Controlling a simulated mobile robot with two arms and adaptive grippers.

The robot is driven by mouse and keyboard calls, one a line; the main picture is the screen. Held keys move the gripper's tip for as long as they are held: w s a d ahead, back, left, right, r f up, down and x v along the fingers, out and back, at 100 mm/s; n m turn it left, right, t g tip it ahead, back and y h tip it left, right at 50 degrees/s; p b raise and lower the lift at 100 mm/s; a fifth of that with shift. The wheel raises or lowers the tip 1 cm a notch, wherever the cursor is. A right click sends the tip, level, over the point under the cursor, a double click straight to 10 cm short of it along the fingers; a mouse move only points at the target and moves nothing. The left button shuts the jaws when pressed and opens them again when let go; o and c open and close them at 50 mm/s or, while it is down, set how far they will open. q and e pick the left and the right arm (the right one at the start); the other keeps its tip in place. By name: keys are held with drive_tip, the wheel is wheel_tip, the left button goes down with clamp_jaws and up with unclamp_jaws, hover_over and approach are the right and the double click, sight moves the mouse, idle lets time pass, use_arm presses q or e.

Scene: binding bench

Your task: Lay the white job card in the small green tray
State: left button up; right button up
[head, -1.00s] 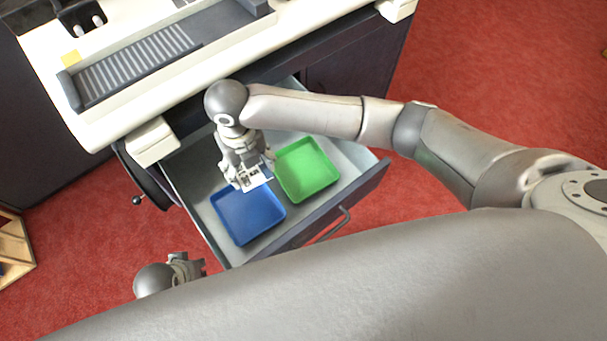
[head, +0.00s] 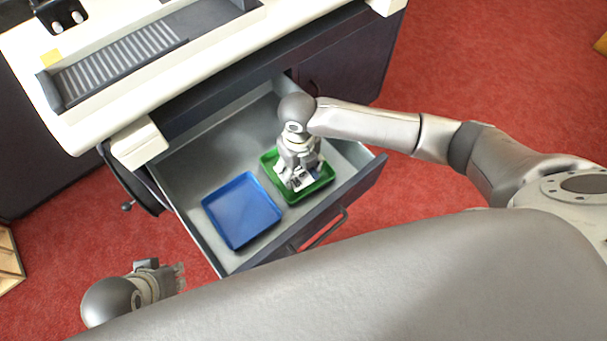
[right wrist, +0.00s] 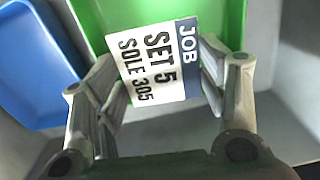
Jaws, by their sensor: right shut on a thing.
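The white job card (right wrist: 152,62) is between the fingers of my right gripper (right wrist: 160,85) in the right wrist view, its print reading JOB SET 5 SOLE 305. My right gripper (head: 299,185) is shut on the card over the small green tray (head: 326,183) in the head view. The card (head: 304,181) is partly hidden there by the gripper. The green tray (right wrist: 95,22) lies behind the card in the right wrist view. I cannot tell whether the card touches the tray floor. My left gripper (head: 180,278) is low at the left, away from the drawer; its fingers are too small to judge.
The trays sit in an open grey drawer (head: 185,170) with a dark front. A blue tray (head: 241,210) lies left of the green one. The bench top (head: 95,115) overhangs the drawer's back. Red floor (head: 480,80) is clear to the right.

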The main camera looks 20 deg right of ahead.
sight(304, 172)
drive_tip(key=f, duration=0.2)
drive_tip(key=d+f+b, duration=0.1)
drive_tip(key=f, duration=0.1)
drive_tip(key=shift+f+b, duration=0.15)
drive_tip(key=shift+b, duration=0.15)
use_arm(q)
drive_tip(key=shift+f, duration=0.6)
drive_tip(key=shift+s, duration=0.1)
use_arm(e)
drive_tip(key=o, duration=0.7)
wheel_tip(304, 172, up, 6)
drive_tip(key=shift+f+p, duration=0.1)
drive_tip(key=shift+p, duration=1.1)
use_arm(q)
drive_tip(key=p+x, duration=0.1)
drive_tip(key=x, duration=0.5)
drive_tip(key=shift+s+d+p, duration=0.1)
drive_tip(key=shift+d+p, duration=0.05)
drive_tip(key=shift+p, duration=0.2)
use_arm(e)
wheel_tip(304, 172, up, 6)
drive_tip(key=shift+r, duration=0.2)
